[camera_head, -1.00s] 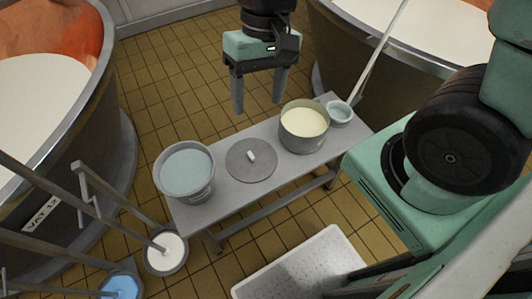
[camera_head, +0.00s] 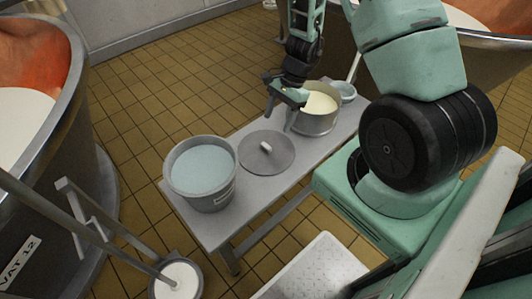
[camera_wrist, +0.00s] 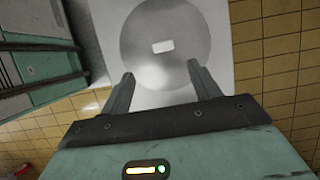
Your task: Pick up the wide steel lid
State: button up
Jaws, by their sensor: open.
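The wide steel lid (camera_head: 279,155) is a flat grey disc with a small pale handle (camera_head: 266,147) at its centre. It lies on the bench between a bucket and a pot. In the wrist view the lid (camera_wrist: 140,62) lies beyond the fingertips, its handle (camera_wrist: 163,46) upright in line with the gap. My gripper (camera_head: 279,119) is open and empty, above the bench near the lid and the pot. In the wrist view its two fingers (camera_wrist: 160,70) stand apart with nothing between them.
A bucket of pale blue liquid (camera_head: 209,196) stands at the left end of the grey bench (camera_head: 245,213). A steel pot of cream liquid (camera_head: 313,125) and a small bowl (camera_head: 347,92) stand to the right of the lid. Large vats (camera_head: 75,135) flank the bench.

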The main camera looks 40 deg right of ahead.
send_over(267, 145)
jog(key=d, duration=0.2)
jog(key=f, duration=0.4)
jog(key=shift+s+d+f+b, duration=0.2)
jog(key=shift+b, duration=0.2)
jog(key=shift+w+b+x, duration=0.15)
jog(key=shift+b+x, duration=0.05)
jog(key=shift+x, duration=1.1)
jog(key=shift+w+b+x, duration=0.15)
jog(key=shift+b+x, duration=0.05)
jog(key=shift+x, duration=1.1)
jog(key=shift+a, duration=0.1)
jog(key=c, duration=1.1)
